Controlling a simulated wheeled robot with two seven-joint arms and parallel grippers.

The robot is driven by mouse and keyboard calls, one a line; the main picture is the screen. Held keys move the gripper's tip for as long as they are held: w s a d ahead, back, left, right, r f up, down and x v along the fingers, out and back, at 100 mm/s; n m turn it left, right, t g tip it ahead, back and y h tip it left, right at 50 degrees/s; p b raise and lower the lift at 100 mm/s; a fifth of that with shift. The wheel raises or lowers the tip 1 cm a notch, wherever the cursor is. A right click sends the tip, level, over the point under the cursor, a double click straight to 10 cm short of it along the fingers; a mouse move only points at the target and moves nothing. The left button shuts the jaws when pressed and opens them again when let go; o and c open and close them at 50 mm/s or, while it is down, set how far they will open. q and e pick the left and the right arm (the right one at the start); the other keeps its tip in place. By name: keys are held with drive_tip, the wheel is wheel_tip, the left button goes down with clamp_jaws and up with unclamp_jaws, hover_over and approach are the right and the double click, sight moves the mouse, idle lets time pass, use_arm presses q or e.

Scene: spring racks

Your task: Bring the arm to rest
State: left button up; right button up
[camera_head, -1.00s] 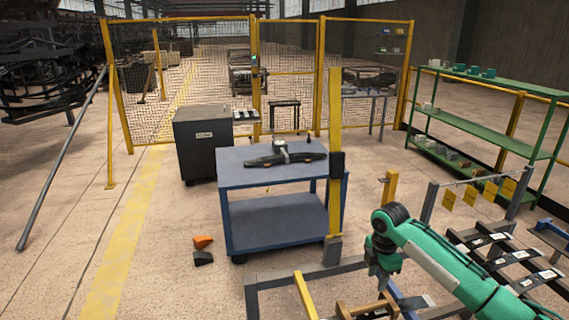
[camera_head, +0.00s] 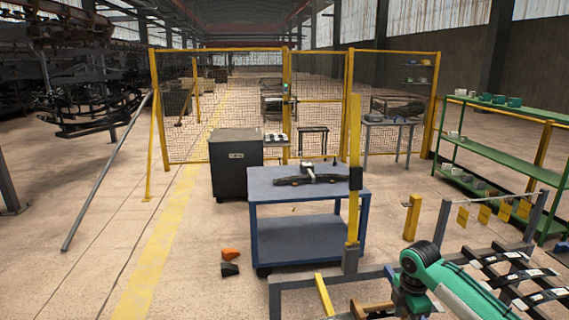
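A green arm (camera_head: 447,284) of mine reaches in from the lower right, bent at a dark joint above the front rack. Its gripper is not visible; the lower part of the arm runs out of the picture or is hidden. My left arm and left gripper do not show. A blue two-shelf cart (camera_head: 262,187) stands in the middle with a dark spring-like part (camera_head: 312,179) lying on its top.
A grey frame rack (camera_head: 290,284) with a yellow post (camera_head: 354,165) is close in front. A rack with several dark springs (camera_head: 510,256) is at lower right, near green shelves (camera_head: 490,143). A dark cabinet (camera_head: 237,180) stands behind the cart. The left floor is mostly clear.

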drive_tip(key=s+a+f+m+t+y, duration=0.1)
drive_tip(key=s+a+f+m, duration=0.2)
drive_tip(key=s+a+f, duration=0.5)
drive_tip(key=s+a+f+m+t+y, duration=0.1)
drive_tip(key=s+a+f+m, duration=0.25)
drive_tip(key=s+a, duration=0.45)
drive_tip(key=s+d+r+m+t+h, duration=0.1)
drive_tip(key=s+d+m, duration=0.35)
drive_tip(key=s, duration=0.55)
drive_tip(key=s+d+r+m+h, duration=0.1)
drive_tip(key=s+d+m, duration=0.2)
drive_tip(key=s+m, duration=0.5)
wheel_tip(320, 180, down, 31)
drive_tip(key=s+n+g, duration=0.1)
drive_tip(key=s+n, duration=0.1)
drive_tip(key=s+d+f, duration=0.2)
drive_tip(key=s+f, duration=0.7)
drive_tip(key=s+d+f+g, duration=0.1)
drive_tip(key=s+f, duration=0.9)
drive_tip(key=shift+s+d+f, duration=0.2)
drive_tip(key=shift+s+d, duration=0.1)
drive_tip(key=shift+d, duration=0.1)
